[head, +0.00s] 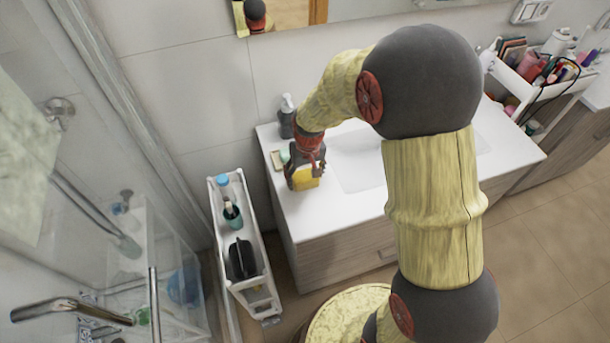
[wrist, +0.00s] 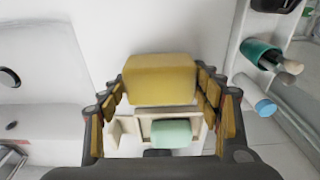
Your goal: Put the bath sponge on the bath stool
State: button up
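The bath sponge (head: 307,180) is a yellow block over the left part of the white washbasin counter, below my gripper (head: 305,163). In the wrist view the sponge (wrist: 160,80) lies between the two fingertips of my gripper (wrist: 161,88), one finger along each side. The fingers are spread about as wide as the sponge and appear very near or touching its sides. Whether they press on it, and whether it is clear of the counter, I cannot tell. I cannot make out a bath stool in either view.
A pale green soap (wrist: 171,133) in a light dish is close to the sponge. A dark pump bottle (head: 287,117) stands behind. A narrow white cart (head: 262,268) with bottles stands left of the counter (head: 300,225). Glass and metal shower parts fill the left. A loaded cart is far right.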

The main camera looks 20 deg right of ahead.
jog(key=o, duration=0.4)
jog(key=shift+o, duration=0.2)
